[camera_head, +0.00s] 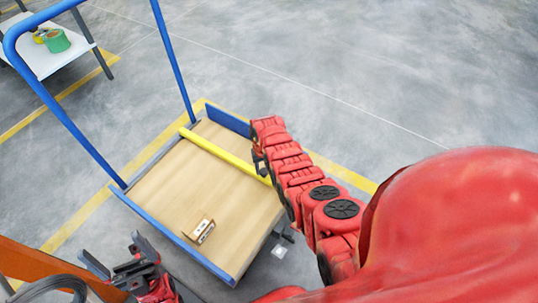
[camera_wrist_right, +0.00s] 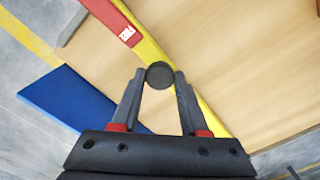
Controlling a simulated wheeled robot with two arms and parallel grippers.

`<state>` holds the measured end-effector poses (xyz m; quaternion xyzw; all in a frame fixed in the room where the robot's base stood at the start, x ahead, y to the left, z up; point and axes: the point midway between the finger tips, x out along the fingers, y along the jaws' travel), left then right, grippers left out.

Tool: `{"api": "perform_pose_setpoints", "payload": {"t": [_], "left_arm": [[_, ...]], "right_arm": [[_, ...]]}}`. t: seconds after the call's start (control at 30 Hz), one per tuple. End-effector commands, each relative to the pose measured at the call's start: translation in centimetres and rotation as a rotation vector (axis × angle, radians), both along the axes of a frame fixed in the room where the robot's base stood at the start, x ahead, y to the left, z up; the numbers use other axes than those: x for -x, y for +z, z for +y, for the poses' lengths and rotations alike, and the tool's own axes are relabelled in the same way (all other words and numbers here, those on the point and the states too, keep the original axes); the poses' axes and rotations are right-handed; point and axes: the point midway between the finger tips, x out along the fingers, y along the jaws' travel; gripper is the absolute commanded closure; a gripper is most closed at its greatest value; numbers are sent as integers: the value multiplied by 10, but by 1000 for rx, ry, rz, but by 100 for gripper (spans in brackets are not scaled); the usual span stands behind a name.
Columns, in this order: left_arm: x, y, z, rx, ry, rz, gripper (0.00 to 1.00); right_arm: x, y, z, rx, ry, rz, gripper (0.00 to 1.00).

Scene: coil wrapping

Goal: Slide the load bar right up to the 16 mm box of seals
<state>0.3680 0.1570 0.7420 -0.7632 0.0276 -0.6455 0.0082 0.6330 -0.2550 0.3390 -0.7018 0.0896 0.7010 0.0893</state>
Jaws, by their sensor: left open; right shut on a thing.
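The yellow load bar (camera_head: 222,154) lies across the wooden deck of a blue-railed cart. It also shows in the right wrist view (camera_wrist_right: 150,48), with a red, white-lettered section towards one end. My right gripper (camera_head: 262,166) is at the bar's right part. Its fingers (camera_wrist_right: 160,77) are shut on a dark round knob that sits at the bar. A small brown box (camera_head: 203,231) with a white label stands near the deck's front edge, well apart from the bar; its size marking is too small to read. My left gripper (camera_head: 118,254) is open and empty, outside the cart's front left side.
The cart deck (camera_head: 190,185) is bare between bar and box. Blue side boards (camera_head: 228,122) edge the deck, and a tall blue handle frame (camera_head: 75,122) rises at the left. A white table (camera_head: 45,62) with green and yellow rolls stands at the upper left.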

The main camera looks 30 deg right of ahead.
Motion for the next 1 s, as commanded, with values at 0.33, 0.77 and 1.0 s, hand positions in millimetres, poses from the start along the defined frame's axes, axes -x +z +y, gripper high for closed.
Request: {"api": "perform_pose_setpoints", "payload": {"t": [0.33,0.77,1.0], "left_arm": [[0,86,0,0,0,0,0],[0,116,0,0,0,0,0],[0,119,0,0,0,0,0]], "right_arm": [[52,10,83,-1,6,9,100],[113,1,188,0,4,5,100],[128,-1,213,1,1,5,100]]}}
